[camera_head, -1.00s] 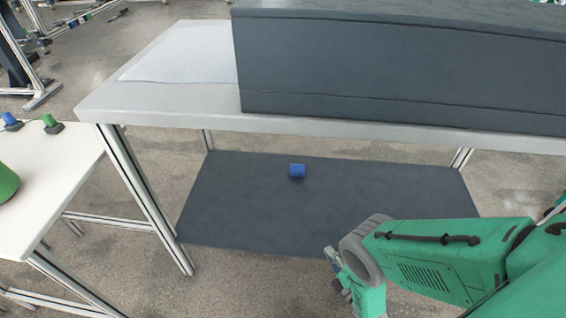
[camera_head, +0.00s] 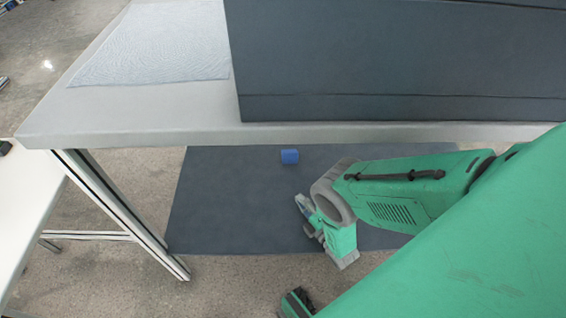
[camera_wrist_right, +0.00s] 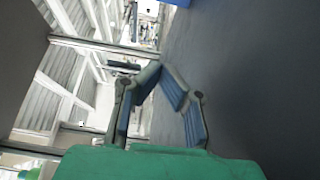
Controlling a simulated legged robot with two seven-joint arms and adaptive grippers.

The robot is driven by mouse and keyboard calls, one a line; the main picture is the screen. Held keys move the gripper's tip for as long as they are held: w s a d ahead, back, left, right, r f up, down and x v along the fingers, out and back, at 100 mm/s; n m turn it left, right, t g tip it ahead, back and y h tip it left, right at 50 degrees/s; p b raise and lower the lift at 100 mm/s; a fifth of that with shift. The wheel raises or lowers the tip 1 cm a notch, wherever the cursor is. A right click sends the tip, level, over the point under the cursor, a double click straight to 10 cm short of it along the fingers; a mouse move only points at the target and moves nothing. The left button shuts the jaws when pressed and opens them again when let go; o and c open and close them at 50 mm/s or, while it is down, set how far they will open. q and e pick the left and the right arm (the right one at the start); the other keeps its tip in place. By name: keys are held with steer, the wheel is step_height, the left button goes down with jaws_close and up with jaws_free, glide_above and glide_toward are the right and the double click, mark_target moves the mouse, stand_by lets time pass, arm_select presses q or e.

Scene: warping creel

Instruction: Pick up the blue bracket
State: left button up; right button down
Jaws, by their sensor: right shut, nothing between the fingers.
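In the right wrist view a sliver of blue, likely the bracket (camera_wrist_right: 178,2), shows at the top edge.
The table top (camera_head: 130,120) overhangs the back of the shelf, and a large dark box (camera_head: 390,60) stands on it. A table leg (camera_head: 120,215) stands at the shelf's left side. A white table (camera_head: 25,200) is at the far left. The shelf left of the bracket is clear.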

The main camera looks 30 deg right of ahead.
mark_target(289, 156)
steer(key=w+b, duration=0.5)
steer(key=w, duration=1)
steer(key=shift+f, duration=0.2)
steer(key=d, duration=0.1)
steer(key=w+d+b, duration=0.1)
steer(key=d, duration=0.1)
steer(key=shift+w+d+r, duration=0.1)
steer(key=shift+w+d, duration=0.1)
steer(key=shift+d, duration=0.3)
